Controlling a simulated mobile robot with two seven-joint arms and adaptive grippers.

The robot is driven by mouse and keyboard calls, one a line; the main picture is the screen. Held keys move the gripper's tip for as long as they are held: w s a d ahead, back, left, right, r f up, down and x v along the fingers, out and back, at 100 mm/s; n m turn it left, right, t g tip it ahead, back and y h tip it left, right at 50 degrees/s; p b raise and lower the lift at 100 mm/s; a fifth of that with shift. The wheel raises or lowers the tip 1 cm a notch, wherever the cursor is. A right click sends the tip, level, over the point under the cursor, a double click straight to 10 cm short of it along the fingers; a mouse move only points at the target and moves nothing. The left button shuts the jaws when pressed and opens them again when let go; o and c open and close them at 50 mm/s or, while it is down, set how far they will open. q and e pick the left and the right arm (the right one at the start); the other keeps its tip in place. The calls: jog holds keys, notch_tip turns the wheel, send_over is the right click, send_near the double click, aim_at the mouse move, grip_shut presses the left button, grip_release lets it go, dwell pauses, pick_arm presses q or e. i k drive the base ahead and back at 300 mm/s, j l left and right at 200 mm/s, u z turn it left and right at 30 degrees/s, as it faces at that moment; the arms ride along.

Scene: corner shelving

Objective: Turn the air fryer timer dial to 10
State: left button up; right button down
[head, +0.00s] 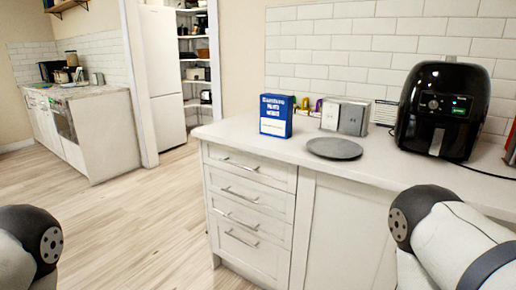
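A black air fryer (443,108) stands upright on the right part of the white counter. Its front shows a small round timer dial (433,104) and a lit green display (459,111). The dial's markings are too small to read. Neither gripper is in view, and nothing of mine touches the air fryer.
A dark cable runs right of the air fryer. Drawers (249,204) face the open wooden floor (150,230) at left.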

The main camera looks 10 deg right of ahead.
aim_at(433, 104)
jog(key=z, duration=1.35)
jog(key=i+l+z, duration=0.25)
jog(key=i, duration=0.15)
